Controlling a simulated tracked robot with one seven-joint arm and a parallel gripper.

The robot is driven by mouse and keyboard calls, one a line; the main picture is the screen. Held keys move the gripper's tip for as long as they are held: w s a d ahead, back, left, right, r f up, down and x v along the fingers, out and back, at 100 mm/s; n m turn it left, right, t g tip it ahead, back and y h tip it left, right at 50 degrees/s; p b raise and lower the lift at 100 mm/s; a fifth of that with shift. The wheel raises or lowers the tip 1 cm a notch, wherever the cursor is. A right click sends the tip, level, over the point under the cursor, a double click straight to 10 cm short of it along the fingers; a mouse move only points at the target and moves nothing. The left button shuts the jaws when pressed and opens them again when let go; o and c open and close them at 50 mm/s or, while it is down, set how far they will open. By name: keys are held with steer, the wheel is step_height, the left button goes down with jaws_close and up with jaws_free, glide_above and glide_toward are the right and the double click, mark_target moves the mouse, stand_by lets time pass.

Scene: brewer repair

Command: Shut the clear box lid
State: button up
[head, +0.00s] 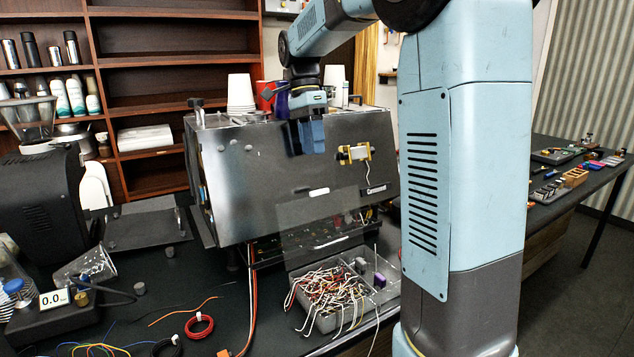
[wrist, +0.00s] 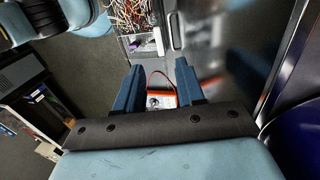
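The clear box (head: 311,318) sits on the dark bench in front of the machine, filled with tangled white, red and yellow wires (head: 340,295). Its clear lid (head: 325,222) stands up, open, at the box's rear side, with the machine showing through it. The box's wires also show at the top of the wrist view (wrist: 130,14). My gripper (head: 312,150) is above the lid, in front of the machine's upper face, fingers pointing down. In the wrist view my gripper (wrist: 157,72) has its two blue fingers apart, with nothing held between them.
The large grey machine (head: 235,185) stands right behind the lid, with cups (head: 240,92) on top. A grinder (head: 45,205) and a scale (head: 54,298) are at left. An orange-red device (wrist: 161,99) shows beyond the fingers. Loose wires and a red coil (head: 199,326) lie on the bench.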

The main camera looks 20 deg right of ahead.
steer(key=x, duration=0.9)
steer(key=shift+c, duration=0.3)
jaws_close()
stand_by(0.9)
